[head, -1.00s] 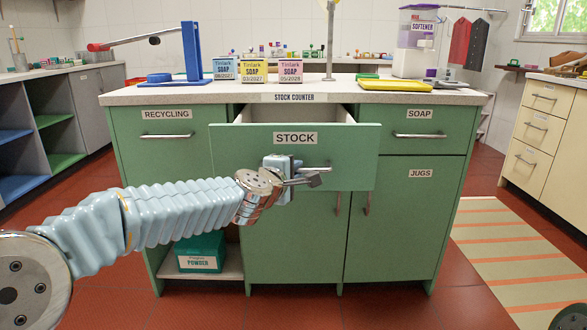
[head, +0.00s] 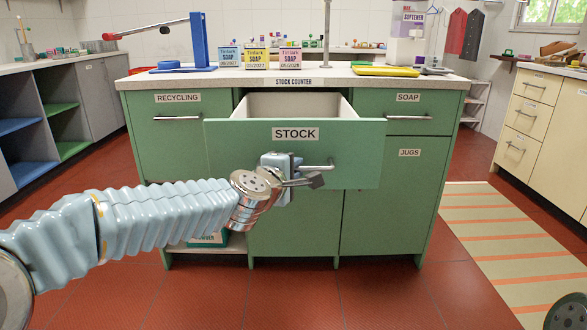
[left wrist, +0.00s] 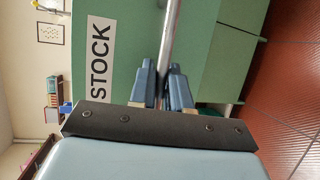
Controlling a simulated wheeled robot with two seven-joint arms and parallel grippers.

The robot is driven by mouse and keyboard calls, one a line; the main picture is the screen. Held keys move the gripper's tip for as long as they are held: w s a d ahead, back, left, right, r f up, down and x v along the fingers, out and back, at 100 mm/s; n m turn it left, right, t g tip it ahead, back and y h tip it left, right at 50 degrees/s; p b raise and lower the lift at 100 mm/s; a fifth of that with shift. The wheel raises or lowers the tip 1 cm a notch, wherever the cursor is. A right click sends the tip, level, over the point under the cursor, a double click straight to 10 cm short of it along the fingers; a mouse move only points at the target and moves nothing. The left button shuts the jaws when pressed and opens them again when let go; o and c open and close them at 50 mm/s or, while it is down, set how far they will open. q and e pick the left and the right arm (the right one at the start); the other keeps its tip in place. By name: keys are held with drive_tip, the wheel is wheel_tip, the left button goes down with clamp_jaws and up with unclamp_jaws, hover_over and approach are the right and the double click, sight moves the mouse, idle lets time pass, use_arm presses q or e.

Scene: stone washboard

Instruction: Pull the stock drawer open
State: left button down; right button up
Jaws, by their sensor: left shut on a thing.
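The stock drawer (head: 240,150) is a green drawer with a STOCK label, standing well out from the counter, its pale inside showing at the top. Its metal bar handle (head: 322,167) runs across the front below the label. My left gripper (head: 308,180) is shut on the handle. In the left wrist view the handle (left wrist: 172,35) passes between the two blue fingers of the left gripper (left wrist: 166,85), with the STOCK label beside it. The part of the handle inside the fingers is hidden. My right gripper is not in view.
The green stock counter (head: 135,88) has a recycling drawer (head: 177,110) at left and a soap drawer (head: 408,115) at right, both closed. Soap boxes (head: 256,58) and a yellow tray (head: 385,72) stand on top. Red tiled floor (head: 385,290) is clear in front.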

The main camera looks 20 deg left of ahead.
use_arm(q)
drive_tip(key=c, duration=1.2)
unclamp_jaws()
drive_tip(key=shift+o, duration=0.2)
drive_tip(key=p+v, duration=0.2)
drive_tip(key=v, duration=1.1)
drive_tip(key=shift+s, duration=0.4)
